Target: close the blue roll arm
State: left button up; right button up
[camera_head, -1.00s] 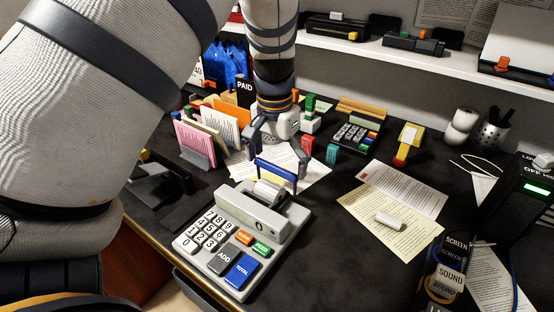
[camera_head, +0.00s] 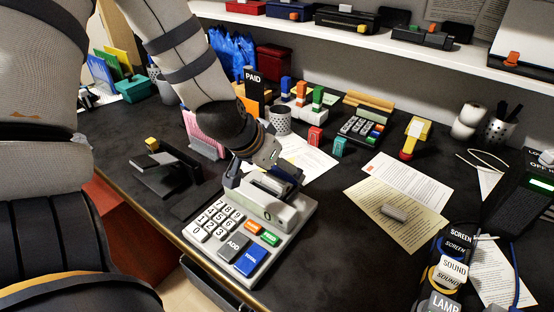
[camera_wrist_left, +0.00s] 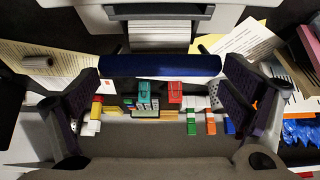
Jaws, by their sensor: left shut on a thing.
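The grey adding machine (camera_head: 245,232) stands on the dark desk with its keys facing me. Its blue roll arm (camera_wrist_left: 160,65) is a bar crossing the wrist view, in front of the white paper roll (camera_wrist_left: 166,34). In the head view a small blue part of the arm (camera_head: 286,171) shows low behind the machine's top housing; the rest is hidden by my gripper and the housing. My left gripper (camera_head: 263,174) is at the machine's back, its fingers at the two ends of the blue bar, shut on it. My right gripper is not in view.
A black stapler-like device (camera_head: 165,170) stands left of the machine. A pink-paper holder (camera_head: 205,135), a pen cup (camera_head: 277,120) and a small keypad (camera_head: 358,130) stand behind. Papers (camera_head: 398,212) lie to the right. Bare desk lies right of the machine.

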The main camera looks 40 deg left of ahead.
pick_arm(q)
jog(key=o, duration=0.8)
jog(key=shift+f, duration=0.1)
jog(key=shift+o, duration=0.2)
jog(key=shift+w, duration=0.1)
